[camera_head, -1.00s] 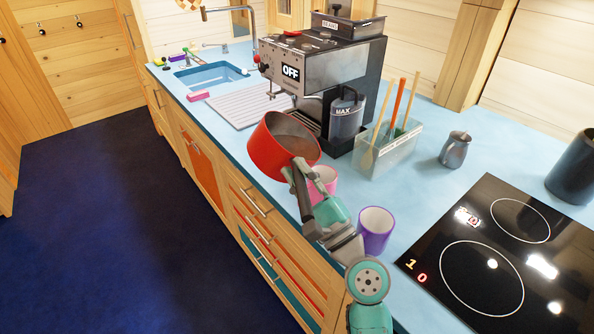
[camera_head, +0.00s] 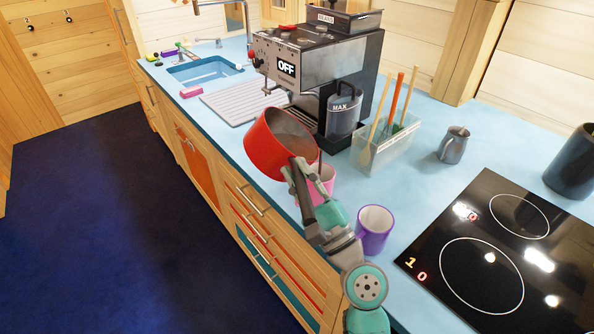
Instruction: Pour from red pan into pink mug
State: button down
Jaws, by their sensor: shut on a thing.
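The red pan (camera_head: 268,151) is held over the counter's front edge, tilted to the right with its grey inside showing. My gripper (camera_head: 299,176) is shut on the pan at its near right side; the exact grip is partly hidden. The pink mug (camera_head: 325,176) stands upright on the counter, just right of the pan's lower rim and partly hidden behind my gripper. A thin dark streak shows between the pan's right rim and the mug; I cannot tell whether it is liquid. The mug's inside is mostly hidden.
A purple mug (camera_head: 374,229) stands close right of my gripper. Behind are a coffee machine (camera_head: 310,75), a clear utensil box (camera_head: 386,149) and a metal jug (camera_head: 453,145). A black cooktop (camera_head: 470,250) lies at the right. Drawers (camera_head: 260,235) face the open floor.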

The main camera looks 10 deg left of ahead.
jog(key=shift+d+r+m+t, duration=0.1)
jog(key=shift+d+m+t, duration=0.05)
jog(key=shift+m+t, duration=0.3)
dwell(0.3)
jog(key=shift+r+n+g, duration=1.75)
jog(key=shift+r+n, duration=0.25)
jog(key=shift+n, duration=0.25)
jog(key=shift+r, duration=0.1)
notch_tip(320, 180, up, 8)
